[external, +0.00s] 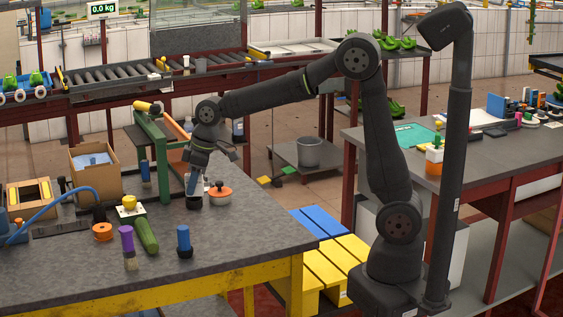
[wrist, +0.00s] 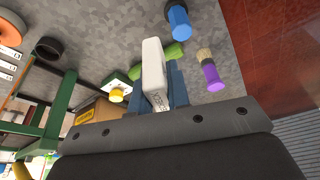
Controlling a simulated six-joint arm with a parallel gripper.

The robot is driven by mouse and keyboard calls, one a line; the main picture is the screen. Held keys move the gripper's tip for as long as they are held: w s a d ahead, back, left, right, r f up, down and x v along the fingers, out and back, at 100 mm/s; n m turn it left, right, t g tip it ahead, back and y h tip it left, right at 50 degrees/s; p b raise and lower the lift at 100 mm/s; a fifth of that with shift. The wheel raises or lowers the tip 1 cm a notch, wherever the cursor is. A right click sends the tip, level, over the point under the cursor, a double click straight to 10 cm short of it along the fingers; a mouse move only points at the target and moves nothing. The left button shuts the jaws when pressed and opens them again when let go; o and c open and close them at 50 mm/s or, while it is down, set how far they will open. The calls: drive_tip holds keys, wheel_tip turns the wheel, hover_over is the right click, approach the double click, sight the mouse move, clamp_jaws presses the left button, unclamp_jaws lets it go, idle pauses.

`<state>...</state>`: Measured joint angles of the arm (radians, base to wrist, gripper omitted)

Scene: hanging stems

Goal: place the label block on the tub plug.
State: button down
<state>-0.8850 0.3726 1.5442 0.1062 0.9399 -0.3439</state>
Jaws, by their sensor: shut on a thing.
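The label block (wrist: 153,65) is a pale, narrow block with small dark print near its lower end. My gripper (wrist: 162,90) is shut on it, with the blue-grey fingers on either side. In the external view my gripper (external: 197,176) points down over the dark table, and the block is small and partly hidden there. A black round piece (external: 194,202) stands below it in that view; in the wrist view the black piece (wrist: 50,47) is apart from the block. An orange disc with a dark knob (external: 220,194) lies beside it. I cannot tell for sure which is the tub plug.
A green stand (external: 160,160) rises behind the gripper. A purple-topped piece (external: 128,242), a blue-handled piece (external: 184,240), a green cylinder (external: 146,235) and an orange spool (external: 102,232) stand or lie nearer the front. The table's front right is clear.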

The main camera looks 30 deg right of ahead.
hover_over(181, 227)
wheel_tip(181, 227, down, 3)
drive_tip(key=shift+f, duration=2.1)
drive_tip(key=shift+f, duration=0.2)
drive_tip(key=c, duration=1.4)
unclamp_jaws()
drive_tip(key=shift+o, duration=0.2)
drive_tip(key=shift+r, duration=0.15)
drive_tip(key=v, duration=1.2)
